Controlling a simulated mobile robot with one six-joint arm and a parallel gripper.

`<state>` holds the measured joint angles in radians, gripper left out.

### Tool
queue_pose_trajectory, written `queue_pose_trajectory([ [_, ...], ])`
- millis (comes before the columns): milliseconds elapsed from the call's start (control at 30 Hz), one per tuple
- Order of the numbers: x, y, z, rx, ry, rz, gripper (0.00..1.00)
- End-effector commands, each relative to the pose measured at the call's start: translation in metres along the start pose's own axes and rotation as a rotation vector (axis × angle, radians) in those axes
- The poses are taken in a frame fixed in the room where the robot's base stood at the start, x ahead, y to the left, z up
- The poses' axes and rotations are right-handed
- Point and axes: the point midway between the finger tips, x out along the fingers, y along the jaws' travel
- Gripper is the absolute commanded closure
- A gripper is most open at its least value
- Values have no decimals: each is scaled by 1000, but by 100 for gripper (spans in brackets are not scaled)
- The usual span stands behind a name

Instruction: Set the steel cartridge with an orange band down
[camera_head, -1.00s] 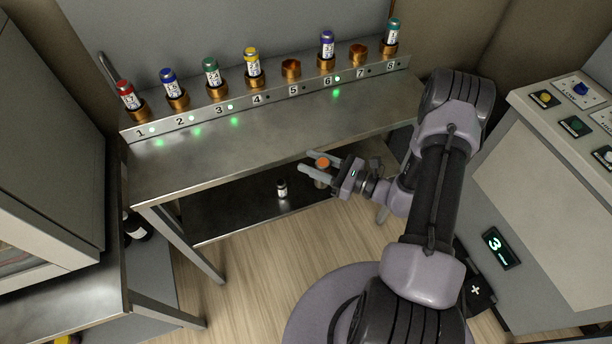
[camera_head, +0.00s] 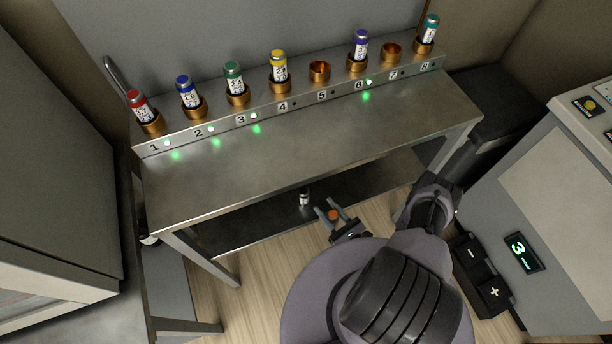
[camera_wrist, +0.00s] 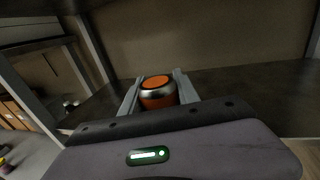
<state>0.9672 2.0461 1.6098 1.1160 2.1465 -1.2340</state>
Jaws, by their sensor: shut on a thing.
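The steel cartridge with an orange band (camera_wrist: 158,94) stands roughly upright between the two fingers of my gripper (camera_wrist: 158,80) in the wrist view. Its top is orange with a steel rim, and orange shows lower on its side. The fingers hide its flanks, and the palm hides its bottom. In the head view, my gripper (camera_head: 329,207) is shut on the cartridge (camera_head: 334,214), low at the front edge of the bench's lower shelf (camera_head: 262,222). I cannot tell whether the cartridge touches anything below.
The bench top (camera_head: 300,140) is clear in front of a numbered rack (camera_head: 300,97). Sockets 5 (camera_head: 320,71) and 7 (camera_head: 391,52) are empty; the others hold coloured-cap vials. A control console (camera_head: 540,200) is at right.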

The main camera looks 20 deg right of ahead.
Motion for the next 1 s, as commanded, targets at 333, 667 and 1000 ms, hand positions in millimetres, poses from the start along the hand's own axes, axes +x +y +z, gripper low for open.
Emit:
queue_pose_trajectory([
  [333,72,-64,-17,-7,-4,-4,100],
  [667,115,-103,-20,-5,-3,-6,100],
  [1000,117,-104,-53,0,-1,-7,100],
])
